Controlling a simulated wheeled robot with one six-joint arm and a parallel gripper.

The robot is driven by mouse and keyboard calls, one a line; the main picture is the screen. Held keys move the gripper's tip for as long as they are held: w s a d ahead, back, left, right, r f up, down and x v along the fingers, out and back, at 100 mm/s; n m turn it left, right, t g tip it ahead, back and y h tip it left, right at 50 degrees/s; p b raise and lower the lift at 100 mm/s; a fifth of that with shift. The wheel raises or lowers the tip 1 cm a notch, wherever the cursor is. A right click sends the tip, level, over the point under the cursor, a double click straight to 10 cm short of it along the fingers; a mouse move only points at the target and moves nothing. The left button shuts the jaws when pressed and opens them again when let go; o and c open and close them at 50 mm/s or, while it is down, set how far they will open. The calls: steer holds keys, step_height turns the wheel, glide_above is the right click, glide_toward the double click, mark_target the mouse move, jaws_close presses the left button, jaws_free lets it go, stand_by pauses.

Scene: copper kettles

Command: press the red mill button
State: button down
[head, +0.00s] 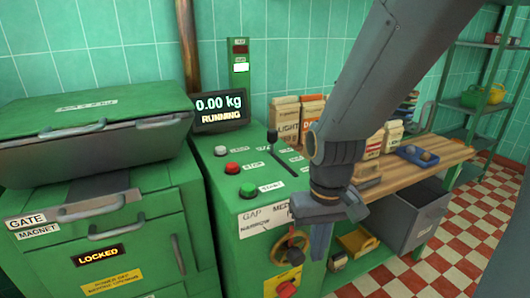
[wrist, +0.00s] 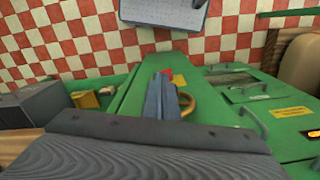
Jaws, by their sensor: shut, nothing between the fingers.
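A red button (head: 232,168) stands on the top of the green mill cabinet (head: 236,205), beside a label that appears to read STOP. A second red button (head: 287,289) sits low on the cabinet's front, on a yellow plate; a red patch (wrist: 179,80) shows just past my fingers in the wrist view. A green button (head: 248,190) is by a START label. My gripper (head: 320,243) is shut and empty, pointing down in front of the cabinet, right of the handwheel (head: 291,248). Its closed fingers (wrist: 160,95) also show in the wrist view.
The display (head: 220,110) reads 0.00 kg RUNNING. A black-knobbed lever (head: 272,137) rises from the cabinet top. A wooden bench (head: 440,152) with bags and a blue tray (head: 416,155) stands to the right. A green machine marked LOCKED (head: 99,255) stands left. Checkered floor (head: 440,265) is partly open.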

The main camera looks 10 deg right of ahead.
steer(key=shift+w+d, duration=0.15)
steer(key=shift+w, duration=0.1)
steer(key=w+a+r+m+t+y+p, duration=0.1)
steer(key=w+r+p, duration=0.1)
steer(key=r+p, duration=0.6)
steer(key=w+a+r+m+t+p, duration=0.1)
steer(key=w+r+m+p, duration=0.1)
steer(key=r+p, duration=0.55)
steer(key=w+a+r+m+t+y, duration=0.1)
steer(key=w+a+r+m+y, duration=0.2)
steer(key=w+a+m, duration=0.3)
steer(key=w+a+r+m+t+y, duration=0.2)
steer(key=w+a+m, duration=0.4)
steer(key=w, duration=0.6)
steer(key=shift+a+r+m+y, duration=0.3)
steer(key=shift+a+r+y, duration=0.3)
steer(key=shift+r+y, duration=0.35)
steer(key=shift+w+f, duration=0.1)
steer(key=shift+f, duration=0.05)
